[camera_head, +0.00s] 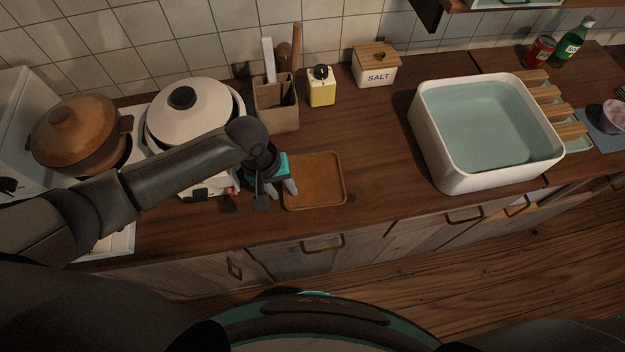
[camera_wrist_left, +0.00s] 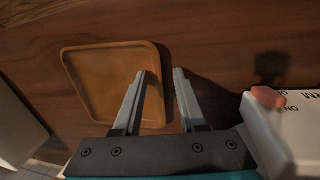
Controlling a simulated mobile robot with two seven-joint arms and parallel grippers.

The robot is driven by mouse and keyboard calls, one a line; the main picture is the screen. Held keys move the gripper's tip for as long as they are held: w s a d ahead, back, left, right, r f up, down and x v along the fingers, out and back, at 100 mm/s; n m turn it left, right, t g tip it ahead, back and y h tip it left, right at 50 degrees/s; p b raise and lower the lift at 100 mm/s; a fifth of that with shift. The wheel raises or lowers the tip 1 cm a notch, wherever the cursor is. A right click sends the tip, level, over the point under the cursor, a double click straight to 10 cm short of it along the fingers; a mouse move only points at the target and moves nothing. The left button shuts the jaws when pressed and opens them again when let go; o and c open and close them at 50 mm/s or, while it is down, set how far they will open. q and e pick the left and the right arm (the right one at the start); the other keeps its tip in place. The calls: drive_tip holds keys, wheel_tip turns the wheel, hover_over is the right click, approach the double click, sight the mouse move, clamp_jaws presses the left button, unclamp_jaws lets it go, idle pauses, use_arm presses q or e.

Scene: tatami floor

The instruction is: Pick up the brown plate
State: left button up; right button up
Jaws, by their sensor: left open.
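The brown plate (camera_head: 318,181) is a shallow square tray with rounded corners and a raised rim. It lies flat on the wooden counter near its front edge. My left gripper (camera_head: 278,192) is at the plate's left side in the head view, open with nothing between its fingers. In the left wrist view the plate (camera_wrist_left: 100,85) lies left of centre, and one finger of the gripper (camera_wrist_left: 158,82) overlaps its edge in the picture. The other finger is over bare counter. Whether a finger touches the plate I cannot tell. My right gripper is not in view.
A white cooker with a white pot (camera_head: 190,110) and a brown pot (camera_head: 78,135) stands left. A utensil holder (camera_head: 277,108), yellow bottle (camera_head: 321,90) and salt box (camera_head: 376,68) stand behind. A white basin (camera_head: 455,165) is right. Counter between plate and basin is clear.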

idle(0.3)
use_arm(q)
drive_tip(key=shift+f, duration=0.1)
clamp_jaws()
drive_tip(key=shift+s+a, duration=0.1)
drive_tip(key=shift+s+f, duration=0.15)
idle(0.9)
